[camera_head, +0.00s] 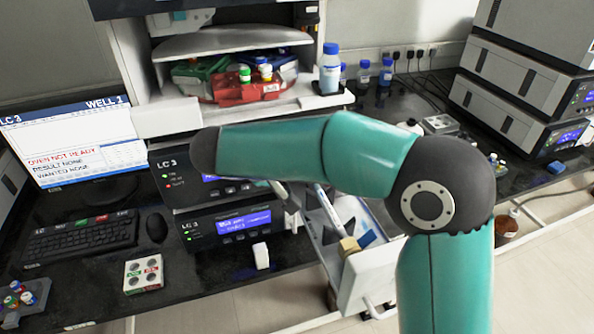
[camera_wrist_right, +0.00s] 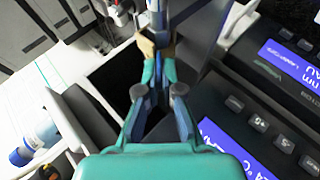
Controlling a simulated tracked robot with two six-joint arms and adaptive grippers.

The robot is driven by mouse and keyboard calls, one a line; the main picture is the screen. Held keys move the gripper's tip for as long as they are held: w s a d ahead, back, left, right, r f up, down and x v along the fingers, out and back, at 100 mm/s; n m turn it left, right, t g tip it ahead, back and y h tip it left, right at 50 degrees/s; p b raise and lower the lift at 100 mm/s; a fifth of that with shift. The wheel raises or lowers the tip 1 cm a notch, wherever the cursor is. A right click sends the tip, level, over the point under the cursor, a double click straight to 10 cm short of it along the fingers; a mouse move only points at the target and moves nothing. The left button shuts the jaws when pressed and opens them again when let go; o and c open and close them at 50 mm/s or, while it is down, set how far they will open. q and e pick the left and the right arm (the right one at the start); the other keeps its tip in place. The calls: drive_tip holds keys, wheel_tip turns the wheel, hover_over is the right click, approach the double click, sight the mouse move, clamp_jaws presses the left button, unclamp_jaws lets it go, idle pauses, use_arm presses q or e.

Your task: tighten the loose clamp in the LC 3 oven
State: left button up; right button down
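The LC 3 stack stands at mid-left, with its upper module (camera_head: 168,186) and a lit lower module (camera_head: 232,224). An open white compartment (camera_head: 372,268) juts out to its right, with a pale rod inside (camera_head: 330,208) and a tan block (camera_head: 348,246) near its front; this may be the clamp. My right arm crosses above and hides part of the compartment. My right gripper (camera_wrist_right: 158,68) points at a tan piece (camera_wrist_right: 146,44) around or beside a blue-grey part. The fingers are close together; whether they grip it is unclear. My left gripper is not in view.
The monitor (camera_head: 75,140) reads oven not ready. A shelf with bottles (camera_head: 330,68) is above the stack. Another instrument stack (camera_head: 520,95) stands at right.

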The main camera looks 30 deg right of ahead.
drive_tip(key=shift+a, duration=0.1)
drive_tip(key=c, duration=1.3)
unclamp_jaws()
drive_tip(key=shift+c, duration=0.2)
drive_tip(key=v, duration=1.2)
